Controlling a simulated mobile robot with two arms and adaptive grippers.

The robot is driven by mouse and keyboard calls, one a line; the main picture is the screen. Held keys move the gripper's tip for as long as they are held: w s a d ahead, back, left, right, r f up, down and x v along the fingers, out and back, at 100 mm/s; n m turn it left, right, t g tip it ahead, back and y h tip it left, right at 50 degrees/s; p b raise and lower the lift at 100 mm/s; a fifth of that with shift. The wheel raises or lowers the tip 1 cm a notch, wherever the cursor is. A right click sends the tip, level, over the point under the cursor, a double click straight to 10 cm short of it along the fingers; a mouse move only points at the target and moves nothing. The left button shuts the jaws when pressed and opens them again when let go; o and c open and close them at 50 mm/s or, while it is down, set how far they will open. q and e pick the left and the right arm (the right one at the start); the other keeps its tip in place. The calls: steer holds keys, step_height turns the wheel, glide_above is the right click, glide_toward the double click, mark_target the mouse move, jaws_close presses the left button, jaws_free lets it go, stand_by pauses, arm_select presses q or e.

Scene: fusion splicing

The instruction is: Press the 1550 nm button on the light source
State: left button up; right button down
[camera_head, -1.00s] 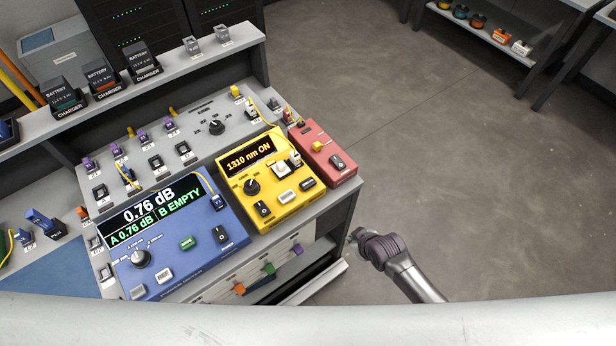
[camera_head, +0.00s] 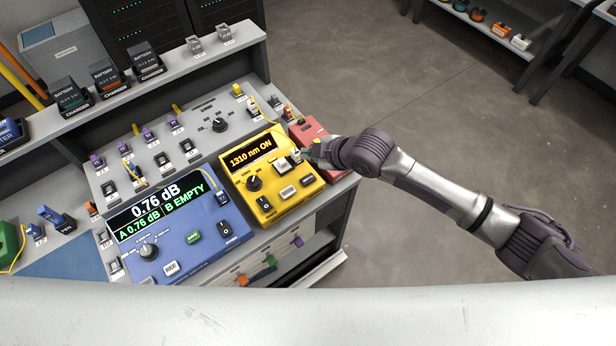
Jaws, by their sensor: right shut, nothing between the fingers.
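The yellow light source (camera_head: 265,213) stands on the bench with its display (camera_head: 251,154) reading "1310 nm ON". On its face are a black knob (camera_head: 254,183), a black rocker switch (camera_head: 264,203), a light button (camera_head: 288,192) and a dark button (camera_head: 307,181). The button labels are too small to read, so I cannot tell which is 1550 nm. My right gripper (camera_head: 303,154) is shut and empty at the light source's upper right edge, near a white connector piece (camera_head: 282,166). Whether it touches anything is unclear. My left gripper is not in view.
A red device (camera_head: 308,132) stands right of the light source, partly hidden by my right arm. A blue power meter (camera_head: 183,245) reading 0.76 dB stands left of it. A grey panel with switches lies behind. Open floor (camera_head: 400,90) is at right.

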mark_target(309, 181)
step_height(309, 181, down, 8)
steer(key=b, duration=0.7)
steer(key=shift+f+b, duration=0.4)
steer(key=shift+b, duration=0.05)
stand_by(0.9)
steer(key=shift+f, duration=0.45)
steer(key=shift+f+b, duration=0.3)
steer(key=shift+f, duration=0.15)
stand_by(0.5)
stand_by(0.3)
steer(key=shift+r+p, duration=0.9)
steer(key=shift+p, duration=0.05)
